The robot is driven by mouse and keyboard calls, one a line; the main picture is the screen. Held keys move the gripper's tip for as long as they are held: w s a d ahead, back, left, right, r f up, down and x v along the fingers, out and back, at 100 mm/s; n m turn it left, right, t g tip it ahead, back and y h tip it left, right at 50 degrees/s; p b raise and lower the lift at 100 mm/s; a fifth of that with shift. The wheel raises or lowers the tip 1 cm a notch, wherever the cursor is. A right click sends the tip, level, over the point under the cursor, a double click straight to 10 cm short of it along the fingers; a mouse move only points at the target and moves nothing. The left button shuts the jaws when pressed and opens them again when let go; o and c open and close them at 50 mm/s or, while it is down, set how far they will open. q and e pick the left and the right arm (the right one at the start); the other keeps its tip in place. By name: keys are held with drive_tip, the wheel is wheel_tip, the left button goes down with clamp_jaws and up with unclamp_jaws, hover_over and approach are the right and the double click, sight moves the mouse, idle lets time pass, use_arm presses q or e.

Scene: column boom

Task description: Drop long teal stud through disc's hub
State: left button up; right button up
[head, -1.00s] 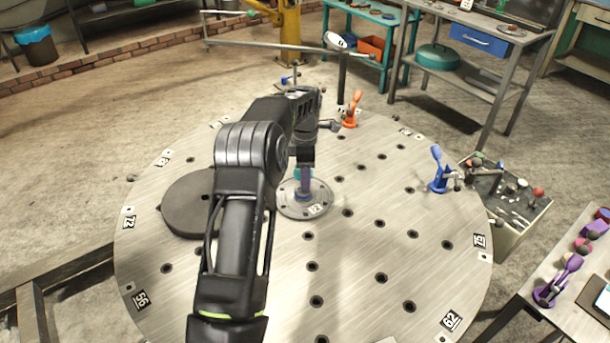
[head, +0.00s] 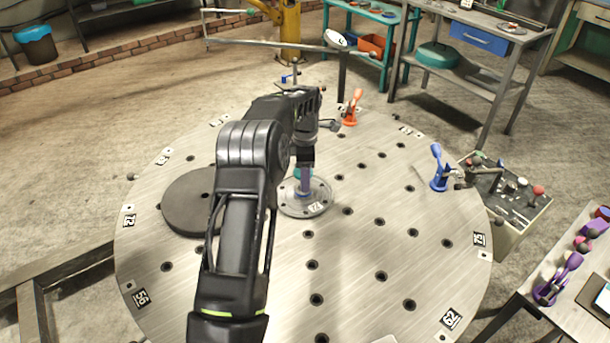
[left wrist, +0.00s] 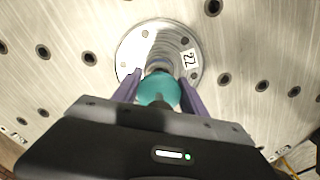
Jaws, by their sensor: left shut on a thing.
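The disc (head: 320,207) is a round grey metal flange with bolt holes and a white number tag. It lies flat on the big round table; it also shows in the left wrist view (left wrist: 132,48). My left gripper (head: 304,192) is above the disc's middle, pointing down. In the left wrist view its purple fingers (left wrist: 160,92) are shut on the teal stud (left wrist: 157,91), gripping its round teal head. A metallic shank runs from the head toward the hub. The hub is mostly hidden behind the stud, so I cannot tell whether the tip is inside it. My right gripper is not in view.
The round steel table (head: 400,250) has many holes. A dark round plate (head: 187,203) lies left of the disc, partly behind my arm. An orange clamp (head: 351,108) and a blue clamp (head: 438,170) stand near the edge. The table's front right is clear.

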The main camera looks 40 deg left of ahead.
use_arm(q)
drive_tip(key=shift+f, duration=0.15)
drive_tip(key=shift+f, duration=0.35)
drive_tip(key=shift+f+b, duration=1.05)
drive_tip(key=shift+f, duration=0.5)
idle(1.0)
drive_tip(key=shift+s+f+b, duration=0.1)
drive_tip(key=shift+f+b, duration=0.2)
drive_tip(key=shift+f, duration=0.5)
idle(1.9)
drive_tip(key=o, duration=1)
drive_tip(key=shift+c, duration=0.2)
drive_tip(key=shift+o, duration=0.8)
drive_tip(key=shift+d+f, duration=0.1)
drive_tip(key=shift+f, duration=0.05)
drive_tip(key=shift+r+p, duration=2.6)
drive_tip(key=shift+r, duration=1.45)
